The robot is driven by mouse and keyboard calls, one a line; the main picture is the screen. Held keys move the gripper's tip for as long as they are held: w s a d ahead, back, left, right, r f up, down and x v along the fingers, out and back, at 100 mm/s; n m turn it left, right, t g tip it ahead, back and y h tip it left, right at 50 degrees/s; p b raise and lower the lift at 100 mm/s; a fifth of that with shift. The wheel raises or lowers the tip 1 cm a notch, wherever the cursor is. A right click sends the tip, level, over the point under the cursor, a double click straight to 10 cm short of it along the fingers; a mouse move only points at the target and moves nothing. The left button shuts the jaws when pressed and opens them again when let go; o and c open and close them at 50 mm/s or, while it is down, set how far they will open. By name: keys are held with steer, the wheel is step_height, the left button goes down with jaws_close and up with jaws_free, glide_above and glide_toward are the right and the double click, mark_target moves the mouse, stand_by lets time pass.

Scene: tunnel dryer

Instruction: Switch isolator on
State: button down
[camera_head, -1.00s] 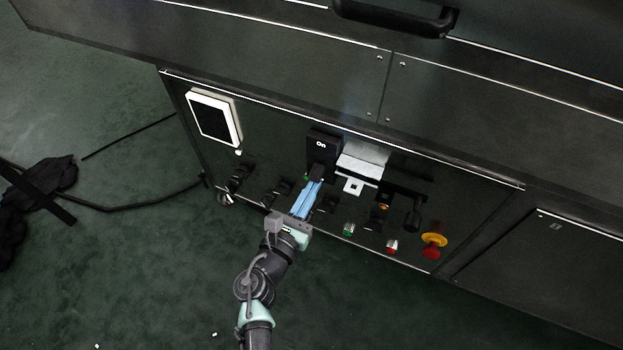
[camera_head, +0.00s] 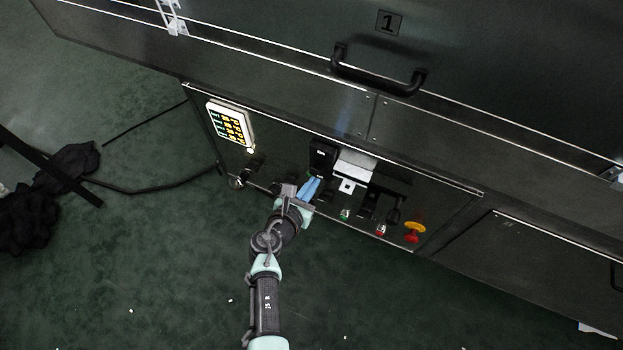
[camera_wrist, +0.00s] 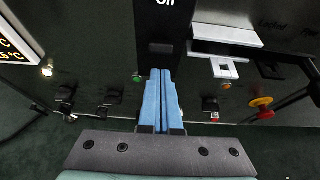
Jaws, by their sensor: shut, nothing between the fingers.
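The isolator (camera_head: 322,153) is a black box on the dark front panel, just left of a white block.
A display (camera_head: 229,123) at the panel's left is lit with green and yellow readings. A green button (camera_head: 345,215), red button (camera_head: 381,230) and red-yellow emergency stop (camera_head: 414,232) sit to the right. A black handle (camera_head: 378,84) juts out above. Floor in front is mostly clear.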

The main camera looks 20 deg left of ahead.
steer(key=shift+r+p, duration=0.85)
steer(key=shift+s+r, duration=0.1)
